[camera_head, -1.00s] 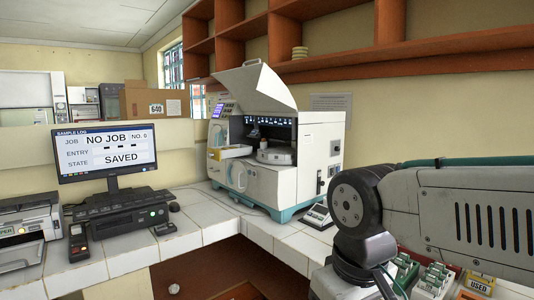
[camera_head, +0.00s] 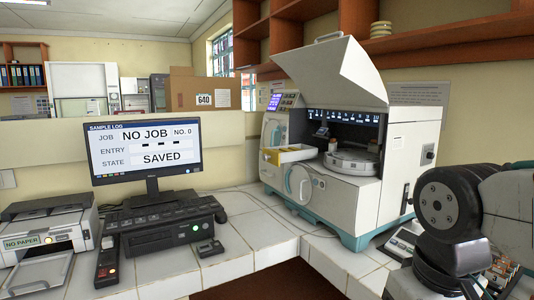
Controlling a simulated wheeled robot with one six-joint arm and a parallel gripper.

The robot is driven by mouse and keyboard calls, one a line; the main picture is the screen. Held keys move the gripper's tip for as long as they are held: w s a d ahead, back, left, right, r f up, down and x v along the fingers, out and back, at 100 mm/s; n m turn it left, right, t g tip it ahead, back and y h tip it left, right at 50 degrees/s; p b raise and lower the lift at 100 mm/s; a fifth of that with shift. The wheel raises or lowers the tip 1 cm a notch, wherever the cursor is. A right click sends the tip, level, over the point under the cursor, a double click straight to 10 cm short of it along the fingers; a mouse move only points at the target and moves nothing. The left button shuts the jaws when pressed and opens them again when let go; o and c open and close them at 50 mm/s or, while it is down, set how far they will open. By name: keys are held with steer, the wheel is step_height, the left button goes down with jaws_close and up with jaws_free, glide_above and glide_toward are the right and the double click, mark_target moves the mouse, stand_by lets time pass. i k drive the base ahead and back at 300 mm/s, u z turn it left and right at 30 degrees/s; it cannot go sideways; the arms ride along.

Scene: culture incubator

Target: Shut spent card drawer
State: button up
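The white analyser (camera_head: 345,165) stands on the tiled counter with its lid raised. My arm is at the lower right, well away from the drawer. My gripper's fingers are not in the picture, so its state does not show.
A monitor (camera_head: 146,150) reading "NO JOB" and "SAVED", a keyboard (camera_head: 160,215) and a printer (camera_head: 45,235) stand on the left counter. A small device (camera_head: 404,240) and racks are near my arm. The counter before the analyser (camera_head: 270,240) is mostly clear.

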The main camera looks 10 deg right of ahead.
mark_target(276, 156)
steer(key=u, duration=0.4)
steer(key=i, duration=0.95)
steer(key=z, duration=0.4)
